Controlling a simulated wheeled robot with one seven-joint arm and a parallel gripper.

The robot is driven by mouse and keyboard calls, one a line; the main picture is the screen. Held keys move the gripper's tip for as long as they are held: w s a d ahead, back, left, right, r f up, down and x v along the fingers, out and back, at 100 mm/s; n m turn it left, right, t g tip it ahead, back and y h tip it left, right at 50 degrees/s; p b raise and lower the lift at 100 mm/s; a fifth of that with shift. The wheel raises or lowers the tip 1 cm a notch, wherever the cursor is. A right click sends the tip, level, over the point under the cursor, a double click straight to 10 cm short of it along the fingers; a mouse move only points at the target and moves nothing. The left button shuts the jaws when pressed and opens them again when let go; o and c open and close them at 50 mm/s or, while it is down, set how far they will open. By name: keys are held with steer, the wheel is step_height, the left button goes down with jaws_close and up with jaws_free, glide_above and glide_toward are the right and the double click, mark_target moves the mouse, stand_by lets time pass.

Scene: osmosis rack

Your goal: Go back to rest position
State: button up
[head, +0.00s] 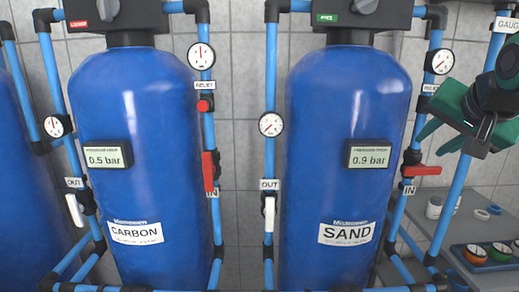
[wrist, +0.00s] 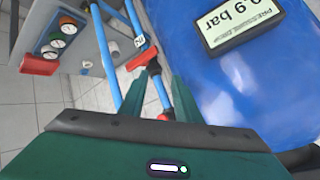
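My green gripper (head: 430,146) is at the right of the head view, in front of the pipe beside the SAND tank (head: 345,110). Its two fingers point left and stand apart, with nothing held between them. In the wrist view the green fingers of my gripper (wrist: 143,80) are also spread. A red valve handle (wrist: 143,58) on the blue pipe shows between and beyond them. The same red handle (head: 424,170) is below the fingers in the head view, lying sideways. I cannot tell how close the fingers are to the pipe.
The CARBON tank (head: 140,110) stands left, its display reading 0.5 bar; the SAND display (head: 370,155) reads 0.9 bar. Pipes with gauges and valves flank both tanks. A grey bench (head: 455,222) at lower right holds a panel of gauges (head: 490,255) and small round parts.

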steer(key=s+d+f+n+g, duration=0.1)
steer(key=s+d+f+g, duration=0.2)
steer(key=f, duration=0.5)
steer(key=s+d+f+g, duration=0.2)
steer(key=s+f, duration=0.3)
steer(key=f, duration=0.2)
steer(key=s+f+n+g+y, duration=0.2)
steer(key=s+f+g, duration=0.3)
steer(key=s+f, duration=0.7)
steer(key=shift+s+a+f+y, duration=0.15)
steer(key=shift+s+y, duration=0.25)
steer(key=shift+s, duration=0.35)
steer(key=shift+w+f, duration=0.2)
steer(key=shift+w, duration=0.45)
steer(key=shift+c, duration=0.3)
